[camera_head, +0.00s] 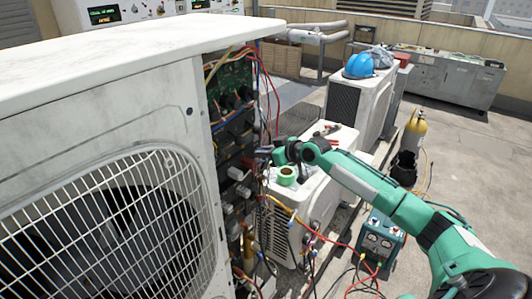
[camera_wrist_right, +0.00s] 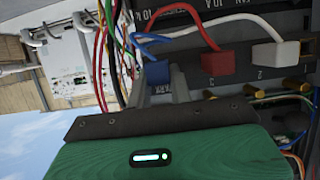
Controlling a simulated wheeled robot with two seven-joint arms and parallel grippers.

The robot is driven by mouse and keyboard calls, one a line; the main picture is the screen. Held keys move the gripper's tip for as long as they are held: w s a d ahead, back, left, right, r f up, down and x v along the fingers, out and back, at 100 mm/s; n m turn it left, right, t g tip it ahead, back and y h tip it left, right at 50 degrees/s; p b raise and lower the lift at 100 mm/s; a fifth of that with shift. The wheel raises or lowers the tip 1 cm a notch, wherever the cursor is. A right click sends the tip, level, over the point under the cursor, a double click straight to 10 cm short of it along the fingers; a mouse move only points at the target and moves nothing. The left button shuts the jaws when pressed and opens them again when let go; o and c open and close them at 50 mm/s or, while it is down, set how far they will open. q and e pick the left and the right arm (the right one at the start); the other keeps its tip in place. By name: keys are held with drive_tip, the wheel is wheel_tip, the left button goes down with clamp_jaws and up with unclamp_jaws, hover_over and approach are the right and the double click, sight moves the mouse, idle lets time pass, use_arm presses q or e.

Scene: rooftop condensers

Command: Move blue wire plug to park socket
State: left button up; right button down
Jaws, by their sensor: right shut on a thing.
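The blue wire plug (camera_wrist_right: 155,73) is between my right gripper's fingers in the right wrist view, with blue wires running up from it. My right gripper (camera_wrist_right: 163,88) is shut on the plug. In the head view my right gripper (camera_head: 262,156) reaches into the open side of the large condenser (camera_head: 110,70), where the plug is too small to make out. A label, seemingly reading PARK, shows beside the fingers in the wrist view. The park socket itself is not clearly visible, and I cannot tell whether the plug is seated. My left gripper is not in view.
A red plug (camera_wrist_right: 218,63) and a white plug (camera_wrist_right: 275,53) sit beside the blue one, near several brass pins (camera_wrist_right: 256,88). Loose wires hang close by. Green tape (camera_head: 287,176) lies on the smaller unit (camera_head: 317,190) below my right arm.

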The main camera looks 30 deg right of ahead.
drive_tip(key=shift+w+r, duration=0.1)
drive_tip(key=shift+w, duration=0.05)
drive_tip(key=c, duration=1.2)
unclamp_jaws()
drive_tip(key=shift+w+a, duration=0.1)
drive_tip(key=shift+a, duration=0.05)
drive_tip(key=shift+s+d+b, duration=0.25)
drive_tip(key=shift+s+b, duration=0.05)
drive_tip(key=shift+s, duration=0.2)
drive_tip(key=b+v, duration=0.5)
drive_tip(key=v, duration=0.7)
drive_tip(key=shift+s+d+r, duration=0.1)
drive_tip(key=shift+s+r, duration=0.1)
drive_tip(key=shift+s, duration=0.15)
